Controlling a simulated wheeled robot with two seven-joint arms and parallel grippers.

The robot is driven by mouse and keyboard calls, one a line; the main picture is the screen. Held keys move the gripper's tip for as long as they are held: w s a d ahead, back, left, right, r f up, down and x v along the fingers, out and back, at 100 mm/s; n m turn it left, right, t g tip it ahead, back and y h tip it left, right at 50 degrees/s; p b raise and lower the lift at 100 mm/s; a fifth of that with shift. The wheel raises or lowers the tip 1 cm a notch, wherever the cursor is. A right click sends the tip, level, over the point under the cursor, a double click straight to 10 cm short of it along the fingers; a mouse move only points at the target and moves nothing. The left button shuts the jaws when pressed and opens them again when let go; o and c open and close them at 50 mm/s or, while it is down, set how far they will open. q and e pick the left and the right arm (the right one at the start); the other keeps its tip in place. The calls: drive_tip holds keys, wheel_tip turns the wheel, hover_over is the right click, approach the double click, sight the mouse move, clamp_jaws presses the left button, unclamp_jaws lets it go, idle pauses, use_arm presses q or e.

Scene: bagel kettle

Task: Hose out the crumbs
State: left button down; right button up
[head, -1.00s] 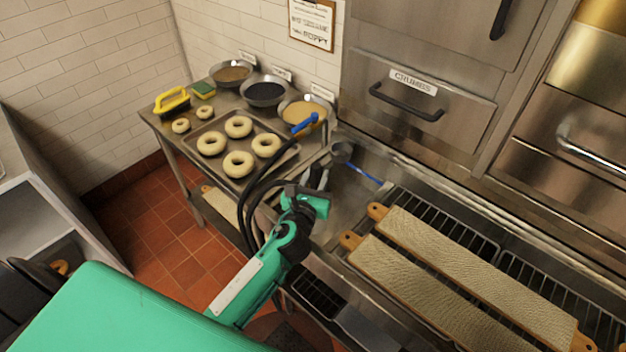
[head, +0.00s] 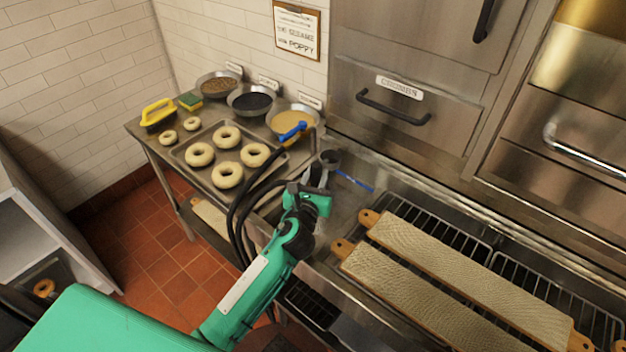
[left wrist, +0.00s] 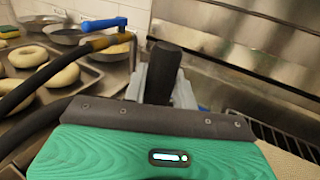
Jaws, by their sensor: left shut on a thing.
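My left gripper (head: 318,180) is shut on a dark nozzle (left wrist: 163,73), which shows between the pale fingers in the left wrist view; its tip is partly hidden. A black hose (head: 236,215) loops on the left of the gripper, and one strand runs to the gripper. The hose's other end meets a brass fitting with a blue lever (head: 290,131); the lever also shows in the left wrist view (left wrist: 104,23). The drawer labelled CRUMBS (head: 440,125) is closed, beyond the gripper to the right. No crumbs can be made out. My right gripper is not in view.
A tray of bagels (head: 190,165), bowls of toppings (head: 250,100), a yellow-handled brush (head: 157,112) and a sponge (head: 190,101) are on the left table. Two covered boards (head: 470,270) lie on the rack at right.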

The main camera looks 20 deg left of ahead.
use_arm(q)
drive_tip(key=shift+w+d+b, duration=0.25)
drive_tip(key=shift+w, duration=0.45)
drive_tip(key=shift+w+d+b, duration=0.2)
drive_tip(key=shift+w+b, duration=0.05)
drive_tip(key=shift+w, duration=0.4)
drive_tip(key=shift+s+a+p, duration=0.2)
drive_tip(key=shift+s+p, duration=0.1)
drive_tip(key=shift+s, duration=0.3)
drive_tip(key=shift+s+a+p, duration=0.3)
drive_tip(key=shift+s, duration=0.55)
drive_tip(key=shift+s+a+p, duration=0.25)
drive_tip(key=shift+s+a, duration=0.05)
drive_tip(key=shift+s, duration=0.55)
drive_tip(key=shift+s+a+p, duration=0.15)
drive_tip(key=shift+s+a, duration=0.1)
drive_tip(key=shift+s, duration=0.5)
drive_tip(key=shift+s+a+p, duration=0.1)
drive_tip(key=shift+s+a, duration=0.2)
drive_tip(key=shift+s, duration=0.4)
drive_tip(key=shift+s+a+p, duration=0.15)
drive_tip(key=shift+s+a, duration=0.1)
drive_tip(key=shift+s, duration=0.5)
